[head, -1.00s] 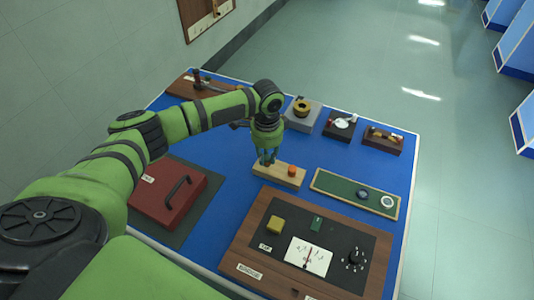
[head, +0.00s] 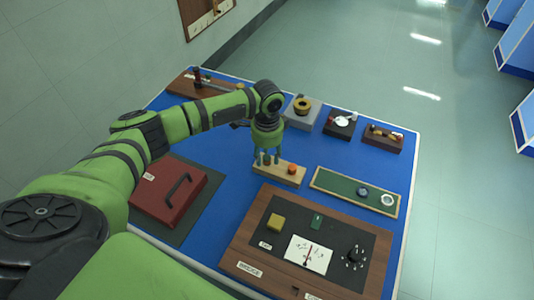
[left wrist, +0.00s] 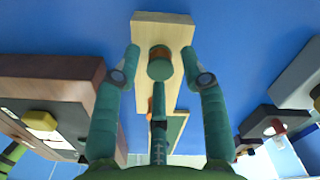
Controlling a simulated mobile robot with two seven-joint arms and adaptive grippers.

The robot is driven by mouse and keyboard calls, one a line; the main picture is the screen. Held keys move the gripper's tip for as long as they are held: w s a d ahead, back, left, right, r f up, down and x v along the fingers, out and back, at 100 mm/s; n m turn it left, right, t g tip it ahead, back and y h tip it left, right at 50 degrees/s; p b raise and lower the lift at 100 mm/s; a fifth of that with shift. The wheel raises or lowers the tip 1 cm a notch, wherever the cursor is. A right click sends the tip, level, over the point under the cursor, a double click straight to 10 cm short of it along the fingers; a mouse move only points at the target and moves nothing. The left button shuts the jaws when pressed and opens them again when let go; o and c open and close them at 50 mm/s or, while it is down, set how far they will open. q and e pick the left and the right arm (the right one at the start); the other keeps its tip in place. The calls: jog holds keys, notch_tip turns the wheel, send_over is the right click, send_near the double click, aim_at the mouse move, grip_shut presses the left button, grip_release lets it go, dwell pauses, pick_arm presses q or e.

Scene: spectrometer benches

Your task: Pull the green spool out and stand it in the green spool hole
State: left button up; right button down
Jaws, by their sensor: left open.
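The light wood block (head: 279,171) stands near the middle of the blue table. The green spool (left wrist: 160,67) is on the block, between the two fingers of my left gripper (left wrist: 159,62) in the left wrist view. There is a gap on each side of the spool. In the head view my left gripper (head: 268,159) points down at the left part of the block, fingers apart. An orange spool (head: 292,169) stands at the block's right part. I cannot tell how deep the green spool sits in its hole. My right gripper is not in view.
A red case (head: 168,192) lies at the left. A wood-framed meter panel (head: 305,252) is in front, and a green tray (head: 335,188) is right of the block. Several small fixtures, including a grey block with a ring (head: 302,107), stand along the back.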

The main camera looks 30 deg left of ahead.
pick_arm(q)
jog(key=o, duration=0.6)
jog(key=shift+c, duration=0.2)
notch_tip(320, 180, up, 12)
dwell(0.4)
